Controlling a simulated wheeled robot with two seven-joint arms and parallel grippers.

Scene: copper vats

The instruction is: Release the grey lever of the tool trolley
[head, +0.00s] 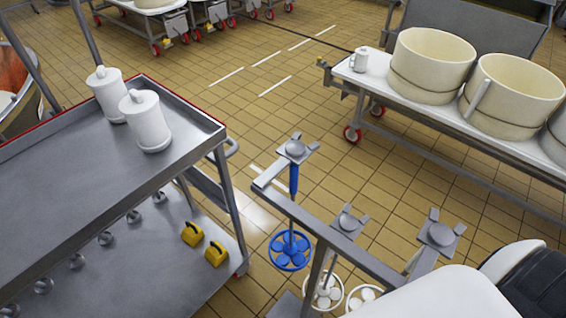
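A grey metal rack (326,234) with forked holders stands at the lower middle and looks like the tool trolley. A blue tool (291,246) with a round, holed disc hangs from its far holder. White discs (326,291) of other tools show below the nearer holders. I cannot make out a grey lever on the rack. Its lower part and near end are hidden, partly behind a white and black part of my own body at the lower right. Neither of my grippers is in view.
A grey two-level cart (100,170) on the left holds two white lidded canisters (146,121) and, below, two yellow objects (192,234). A white-topped trolley (432,106) with large cream tubs (511,92) stands at the right. Tiled floor (300,110) is clear between them.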

